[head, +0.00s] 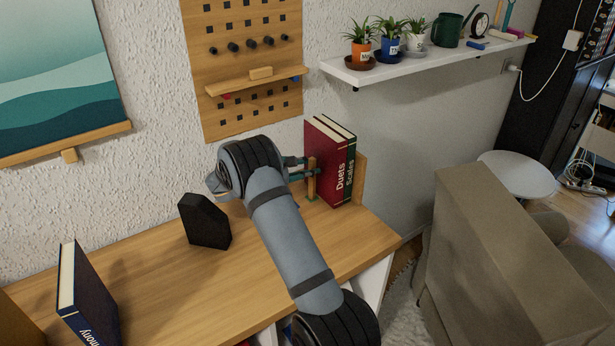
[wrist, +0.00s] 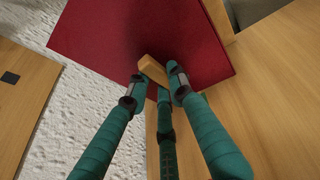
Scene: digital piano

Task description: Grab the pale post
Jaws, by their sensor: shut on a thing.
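The pale post (head: 311,181) is a slim wooden upright on the wooden desktop, just left of the red book. My gripper (head: 304,174) reaches it from the left, with its teal fingers at the post. In the wrist view the post's pale end (wrist: 152,69) shows between the fingertips of my gripper (wrist: 158,84). The fingers are shut on the post. They hide part of its length. The post appears upright in the head view; I cannot tell whether its foot touches the desk.
Two books, red (head: 326,170) and dark green (head: 351,170), stand close right of the post against a wooden bookend (head: 360,178). A black block (head: 204,221) and a navy book (head: 85,295) stand left on the desk (head: 160,290). A pegboard (head: 225,105) hangs behind.

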